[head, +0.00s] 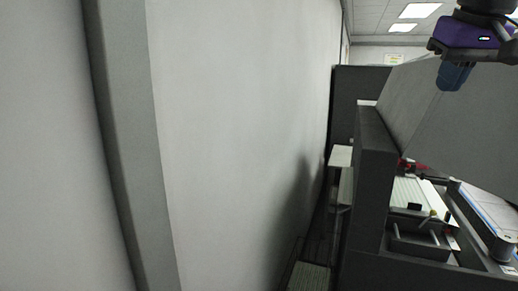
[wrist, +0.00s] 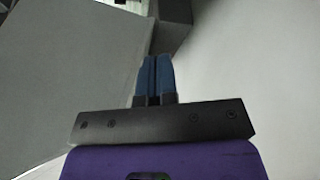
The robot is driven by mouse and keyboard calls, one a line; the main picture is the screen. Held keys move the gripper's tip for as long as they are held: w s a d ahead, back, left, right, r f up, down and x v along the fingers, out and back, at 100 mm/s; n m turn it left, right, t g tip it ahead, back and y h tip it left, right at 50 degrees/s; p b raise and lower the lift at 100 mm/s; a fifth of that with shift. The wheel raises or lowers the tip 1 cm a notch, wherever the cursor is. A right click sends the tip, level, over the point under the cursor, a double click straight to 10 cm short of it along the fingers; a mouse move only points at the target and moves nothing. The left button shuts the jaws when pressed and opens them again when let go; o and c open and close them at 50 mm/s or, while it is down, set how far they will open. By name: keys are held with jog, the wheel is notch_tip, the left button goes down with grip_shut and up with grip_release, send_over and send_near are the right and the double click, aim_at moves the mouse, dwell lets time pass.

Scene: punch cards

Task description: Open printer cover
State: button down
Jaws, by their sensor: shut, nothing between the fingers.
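The printer (head: 373,190) is a dark grey machine at the right of the head view. Its light grey cover (head: 470,130) stands raised and tilted above it, with the inner mechanism (head: 410,195) exposed below. My gripper (head: 454,78), purple with blue fingers, is at the upper right, in front of the cover's upper part in the picture. In the wrist view its two blue fingers (wrist: 156,76) are together with nothing between them. A grey panel (wrist: 65,80), likely the cover, fills the left of that view. I cannot tell whether the fingers touch it.
A large pale wall or panel (head: 240,140) fills the left and middle of the head view, close to me. A narrow dark gap (head: 315,240) lies between it and the printer. A small light shelf (head: 341,156) sticks out at the printer's far left.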

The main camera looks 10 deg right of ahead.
jog(key=c, duration=1.7)
grip_release()
jog(key=s+a+f, duration=0.3)
jog(key=f, duration=0.3)
jog(key=s+a+f+n, duration=0.1)
jog(key=s+a+f, duration=0.1)
jog(key=f, duration=0.3)
jog(key=s+a+f+n+y, duration=0.1)
jog(key=s+a+f, duration=0.2)
jog(key=f, duration=0.3)
jog(key=shift+s+a+f, duration=0.15)
jog(key=shift+a, duration=0.25)
jog(key=shift+s+a+f, duration=0.15)
jog(key=shift+a, duration=0.25)
jog(key=shift+o, duration=1.4)
jog(key=shift+s+a+f+t, duration=0.1)
jog(key=shift+s+f+t, duration=0.05)
jog(key=shift+f+t, duration=0.15)
